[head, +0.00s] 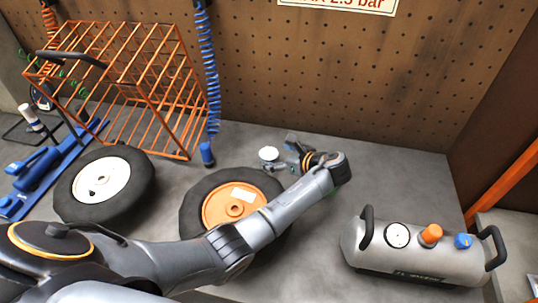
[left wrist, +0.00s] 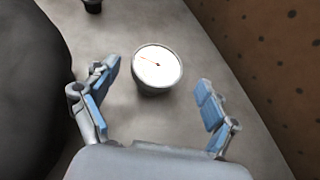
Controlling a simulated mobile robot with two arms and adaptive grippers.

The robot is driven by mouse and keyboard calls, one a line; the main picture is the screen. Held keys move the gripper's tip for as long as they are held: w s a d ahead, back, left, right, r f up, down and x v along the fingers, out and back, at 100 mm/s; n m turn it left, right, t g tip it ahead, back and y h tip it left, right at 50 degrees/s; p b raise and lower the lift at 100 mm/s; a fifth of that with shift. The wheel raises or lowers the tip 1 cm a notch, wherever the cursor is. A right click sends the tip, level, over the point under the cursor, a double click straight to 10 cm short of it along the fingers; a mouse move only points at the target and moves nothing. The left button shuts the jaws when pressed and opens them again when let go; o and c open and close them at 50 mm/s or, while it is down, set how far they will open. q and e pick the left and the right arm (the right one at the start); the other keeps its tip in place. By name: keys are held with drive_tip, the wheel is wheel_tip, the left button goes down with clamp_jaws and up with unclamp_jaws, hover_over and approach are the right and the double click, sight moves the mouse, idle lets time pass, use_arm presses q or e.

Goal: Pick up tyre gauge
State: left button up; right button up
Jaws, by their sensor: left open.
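The tyre gauge (head: 268,154) is a small round dial with a white face and dark rim. It sits on the grey bench behind the orange-hubbed wheel. In the left wrist view the gauge (left wrist: 157,68) faces up, with a thin needle visible. My left gripper (head: 292,150) is just to the right of the gauge in the head view. In the left wrist view my left gripper (left wrist: 156,84) is open, with blue-padded fingers on either side of the gauge and gaps to both. The gauge's underside is hidden. My right gripper does not show.
A wheel with an orange hub (head: 226,207) lies partly under my left arm. Left are a white-hubbed wheel (head: 100,181), a blue jack (head: 38,172) and an orange wire crate (head: 140,75). A blue coiled hose (head: 208,75) hangs behind. A grey tank (head: 365,250) stands right.

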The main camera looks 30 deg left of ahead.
sight(270, 153)
use_arm(q)
drive_tip(key=x, duration=0.3)
drive_tip(key=shift+s+a+f, duration=0.1)
drive_tip(key=shift+a+f, duration=0.05)
drive_tip(key=shift+a, duration=0.25)
drive_tip(key=c, duration=1.3)
drive_tip(key=shift+c, duration=0.2)
drive_tip(key=shift+r, duration=0.2)
